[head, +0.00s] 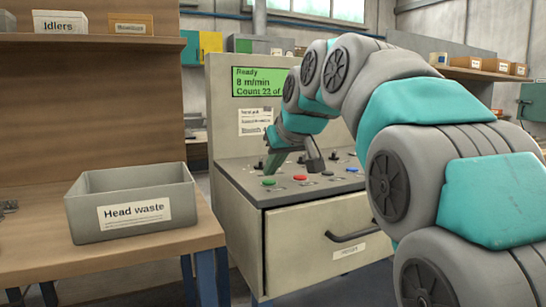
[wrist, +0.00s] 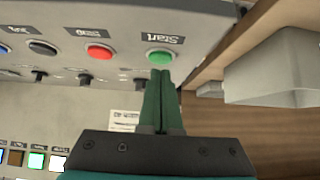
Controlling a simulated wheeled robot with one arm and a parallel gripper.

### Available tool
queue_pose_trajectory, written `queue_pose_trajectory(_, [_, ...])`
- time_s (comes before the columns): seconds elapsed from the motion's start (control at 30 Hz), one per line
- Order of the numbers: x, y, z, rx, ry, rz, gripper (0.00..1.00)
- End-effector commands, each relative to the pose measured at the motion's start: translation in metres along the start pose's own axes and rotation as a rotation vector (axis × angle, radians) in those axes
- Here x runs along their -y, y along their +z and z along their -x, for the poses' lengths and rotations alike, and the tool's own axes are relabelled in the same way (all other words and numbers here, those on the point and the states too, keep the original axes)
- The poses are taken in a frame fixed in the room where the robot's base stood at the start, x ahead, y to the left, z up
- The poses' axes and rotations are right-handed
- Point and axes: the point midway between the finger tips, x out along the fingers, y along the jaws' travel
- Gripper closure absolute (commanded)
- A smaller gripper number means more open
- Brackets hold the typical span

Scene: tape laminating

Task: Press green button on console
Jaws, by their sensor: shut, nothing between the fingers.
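The console (head: 235,160) stands at the centre of the head view, with a green screen reading "Ready" (head: 258,82). Its green button (head: 269,182) is at the left of the sloped panel, left of a red button (head: 299,178). In the wrist view the green button (wrist: 160,56) is labelled "Start", with the red button (wrist: 99,51) beside it. My gripper (wrist: 161,73) is shut and empty. Its fingertips appear just short of the green button in the wrist view; I cannot tell whether they touch it. In the head view my gripper (head: 268,172) is just above the button.
Black and other buttons (wrist: 42,47) and several black knobs (wrist: 84,78) share the panel. A drawer with a handle (head: 310,240) is below the panel.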

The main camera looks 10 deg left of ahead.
Motion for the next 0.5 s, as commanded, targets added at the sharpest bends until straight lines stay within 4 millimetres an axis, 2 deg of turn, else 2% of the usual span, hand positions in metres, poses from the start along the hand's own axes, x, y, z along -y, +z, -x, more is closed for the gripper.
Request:
queue_pose_trajectory(0.13, [0.0, 0.006, -0.0056, 0.005, -0.001, -0.001, 1.0])
queue_pose_trajectory(0.5, [-0.0002, 0.0065, -0.0066, 0.002, 0.0, -0.001, 1.0])
